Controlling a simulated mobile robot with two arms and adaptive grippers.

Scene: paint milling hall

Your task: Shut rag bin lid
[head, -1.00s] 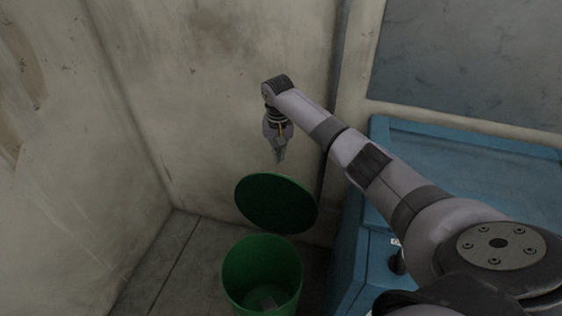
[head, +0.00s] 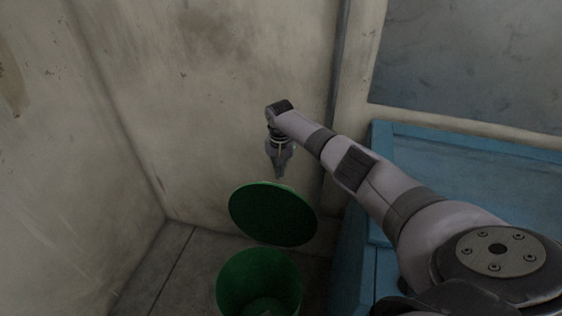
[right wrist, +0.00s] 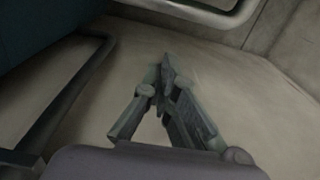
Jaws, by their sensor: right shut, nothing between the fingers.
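The green rag bin (head: 258,284) stands on the floor at the bottom of the head view, its mouth open, with something small and pale inside. Its round green lid (head: 272,214) is raised and tilted above and behind the bin's mouth. My right gripper (head: 280,177) is shut and empty, pointing down just above the lid's upper edge; I cannot tell whether it touches the lid. In the right wrist view, its closed fingers (right wrist: 165,72) show with nothing between them. My left gripper is not in view.
Stained walls (head: 200,100) close in the corner behind and left of the bin. A blue cabinet or bench (head: 470,180) stands on the right, under my right arm. Bare grey floor (head: 180,270) lies left of the bin.

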